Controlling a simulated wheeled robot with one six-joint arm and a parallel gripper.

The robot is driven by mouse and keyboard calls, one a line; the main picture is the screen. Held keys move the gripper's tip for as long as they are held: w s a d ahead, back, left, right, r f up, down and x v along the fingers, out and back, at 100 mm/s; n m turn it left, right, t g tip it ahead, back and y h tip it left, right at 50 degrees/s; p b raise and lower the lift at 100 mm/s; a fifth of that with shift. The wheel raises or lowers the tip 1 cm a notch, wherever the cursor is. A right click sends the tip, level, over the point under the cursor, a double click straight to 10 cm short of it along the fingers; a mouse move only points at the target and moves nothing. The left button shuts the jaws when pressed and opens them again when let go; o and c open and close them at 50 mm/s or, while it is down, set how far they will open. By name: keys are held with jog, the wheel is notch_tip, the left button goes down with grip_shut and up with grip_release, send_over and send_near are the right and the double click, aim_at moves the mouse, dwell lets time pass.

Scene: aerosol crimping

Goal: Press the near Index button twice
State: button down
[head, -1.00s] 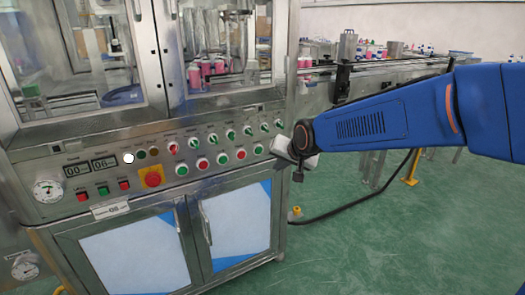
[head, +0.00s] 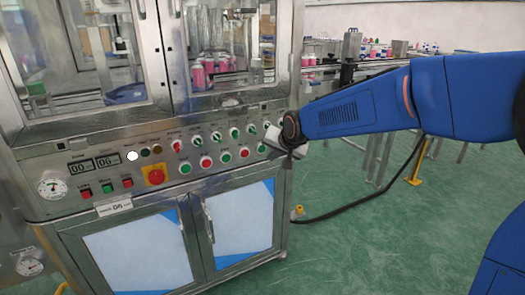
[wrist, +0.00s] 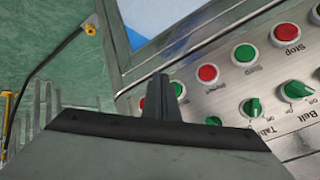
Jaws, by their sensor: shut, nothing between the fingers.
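The control panel (head: 130,178) of the steel machine carries a lower row of green and red buttons under green knobs. In the wrist view a red button (wrist: 207,74), a green button (wrist: 244,54) and another green button (wrist: 178,88) show. I cannot read an Index label in either view. My gripper (head: 281,145) is at the right end of the panel in the head view and covers part of it. In the wrist view its shut, empty fingers (wrist: 161,80) stand in front of the row and partly hide a red button (wrist: 142,103). I cannot tell whether they touch the panel.
Green knobs (wrist: 252,106) lie close beside the button row. A red emergency knob (head: 155,176) sits further left on the panel. Cabinet doors (head: 238,222) are below. A black cable (head: 350,206) runs over the green floor, and a conveyor stands behind my arm.

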jog(key=shift+w+a, duration=0.75)
jog(key=shift+w, duration=0.35)
jog(key=shift+w+a, duration=0.1)
dwell(1.3)
jog(key=shift+w+a, duration=0.15)
jog(key=shift+w, duration=0.1)
jog(key=shift+w+a, duration=0.2)
jog(key=shift+w, duration=0.15)
dwell(0.8)
jog(key=shift+s, duration=0.15)
jog(key=shift+s+d, duration=0.45)
jog(key=shift+s, duration=0.2)
dwell(0.4)
jog(key=s+d, duration=0.1)
jog(key=s, duration=0.1)
jog(key=s+d, duration=0.1)
jog(key=s, duration=0.1)
jog(key=shift+d, duration=0.4)
